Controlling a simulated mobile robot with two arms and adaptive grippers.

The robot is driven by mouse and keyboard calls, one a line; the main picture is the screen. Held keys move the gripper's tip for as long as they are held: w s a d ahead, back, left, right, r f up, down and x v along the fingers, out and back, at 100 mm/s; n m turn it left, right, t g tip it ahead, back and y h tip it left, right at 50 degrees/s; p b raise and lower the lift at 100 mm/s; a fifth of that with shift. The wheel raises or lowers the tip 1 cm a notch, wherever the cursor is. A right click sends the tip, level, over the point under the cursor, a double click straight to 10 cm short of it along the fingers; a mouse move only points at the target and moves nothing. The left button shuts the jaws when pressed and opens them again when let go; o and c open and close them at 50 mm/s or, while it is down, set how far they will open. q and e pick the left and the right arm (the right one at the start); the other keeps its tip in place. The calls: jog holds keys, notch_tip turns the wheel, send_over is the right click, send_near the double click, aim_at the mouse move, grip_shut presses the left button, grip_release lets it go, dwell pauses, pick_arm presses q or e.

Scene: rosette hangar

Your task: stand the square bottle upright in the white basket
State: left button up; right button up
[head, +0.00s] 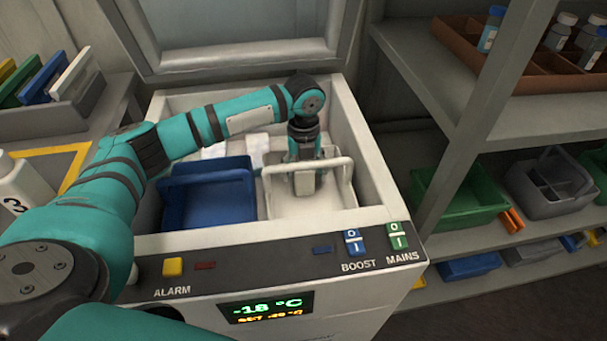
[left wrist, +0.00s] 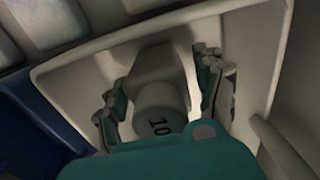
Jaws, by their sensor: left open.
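The white basket (head: 345,196) sits inside an open chest freezer, to the right of a blue basket. Its pale floor and walls also show in the left wrist view (left wrist: 255,60). The square bottle (left wrist: 165,68), pale grey with a round cap marked 10, is inside the white basket and looks upright. In the head view the bottle (head: 304,184) shows only partly below my gripper. My left gripper (head: 304,158) points down into the basket. Its open fingers (left wrist: 163,95) are on either side of the bottle, with a gap visible on the right. My right gripper is not in view.
The blue basket (head: 208,195) stands close on the left. The white basket's handle (head: 310,163) arches beside my gripper. The freezer's front rim (head: 250,241) and raised lid (head: 230,62) bound the space. A numbered white bottle (head: 25,190) stands at left; shelves with bins are at right.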

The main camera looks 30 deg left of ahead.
pick_arm(q)
notch_tip(320, 180, up, 10)
jog(key=shift+r+p, duration=0.25)
jog(key=shift+p, duration=0.6)
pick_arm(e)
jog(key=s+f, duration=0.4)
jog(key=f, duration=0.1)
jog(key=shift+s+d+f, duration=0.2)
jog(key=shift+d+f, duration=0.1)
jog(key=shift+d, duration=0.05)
